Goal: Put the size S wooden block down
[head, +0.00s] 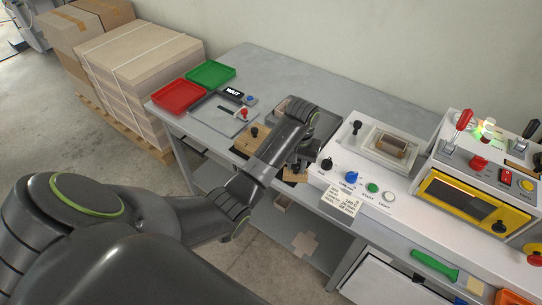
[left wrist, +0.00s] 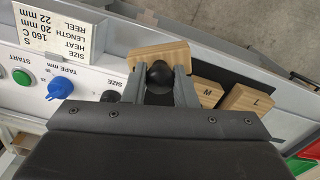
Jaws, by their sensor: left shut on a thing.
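My left gripper (head: 298,168) is over the front edge of the bench, beside the white machine. In the left wrist view my left gripper (left wrist: 158,82) is shut on the black knob of a wooden block (left wrist: 148,54). No letter shows on this block; the blocks marked M (left wrist: 207,92) and L (left wrist: 246,98) stand beside it, so it fits the size S block. A little of its wood (head: 292,178) shows under the gripper in the head view. I cannot tell whether its underside touches anything. My right gripper is not in view.
The white machine (head: 345,165) with knobs and buttons stands close on the right; its size card (left wrist: 62,30) hangs at its front. A red tray (head: 178,97) and a green tray (head: 210,74) lie on the bench's left end. The bench back (head: 285,75) is clear.

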